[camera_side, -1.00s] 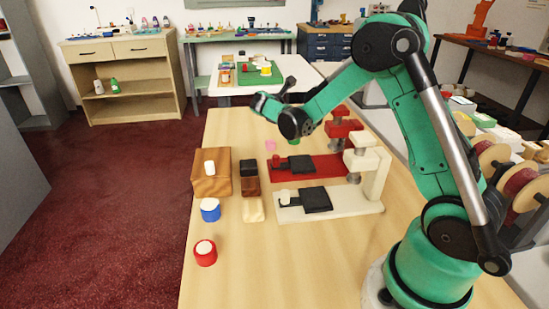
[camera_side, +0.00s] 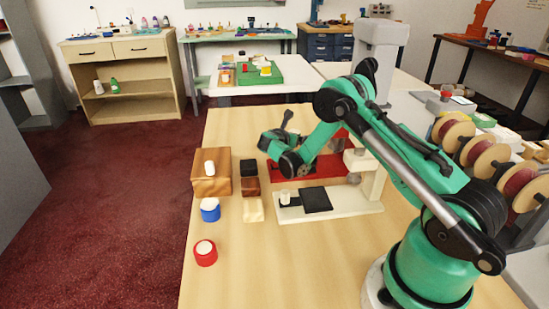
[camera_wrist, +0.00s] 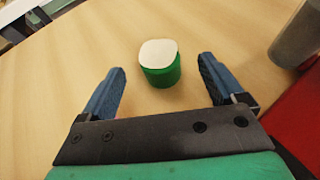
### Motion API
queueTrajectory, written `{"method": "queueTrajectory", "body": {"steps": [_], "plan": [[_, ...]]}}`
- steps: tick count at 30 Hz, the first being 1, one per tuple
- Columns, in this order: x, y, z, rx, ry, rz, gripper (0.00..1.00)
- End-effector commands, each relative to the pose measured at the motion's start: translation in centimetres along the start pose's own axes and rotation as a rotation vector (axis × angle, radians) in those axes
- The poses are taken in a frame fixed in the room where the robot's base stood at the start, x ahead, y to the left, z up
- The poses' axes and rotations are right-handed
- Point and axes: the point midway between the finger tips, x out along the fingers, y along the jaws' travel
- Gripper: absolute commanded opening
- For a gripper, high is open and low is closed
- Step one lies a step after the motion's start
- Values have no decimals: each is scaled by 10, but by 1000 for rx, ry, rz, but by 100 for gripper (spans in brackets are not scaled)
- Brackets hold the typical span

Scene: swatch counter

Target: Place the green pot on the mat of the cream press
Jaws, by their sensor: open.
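The green pot (camera_wrist: 161,70) has a pale top and stands upright on the wooden counter in the wrist view. My gripper (camera_wrist: 162,76) is open, with one blue finger on each side just short of the pot; I see no contact. In the side view my arm hides the pot, and the fingers cannot be made out. The cream press (camera_side: 350,203) stands at the near right of the counter. Its black mat (camera_side: 316,200) is bare, with a small pale cylinder (camera_side: 285,197) to its left.
The red press (camera_side: 318,170) stands just behind the cream one, partly behind my arm. A blue pot (camera_side: 210,210), a red pot (camera_side: 205,253) and a wooden block (camera_side: 211,186) stand on the left. Black, brown and cream blocks (camera_side: 252,210) form a column. The front counter is clear.

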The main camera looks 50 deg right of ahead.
Motion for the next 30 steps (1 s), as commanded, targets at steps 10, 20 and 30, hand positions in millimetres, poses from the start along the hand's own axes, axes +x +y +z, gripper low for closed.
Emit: {"method": "queueTrajectory", "body": {"steps": [10, 20, 30], "plan": [[27, 0, 0, 0, -1, 1, 89], [26, 0, 0, 0, -1, 1, 23], [26, 0, 1, 0, -1, 1, 0]]}}
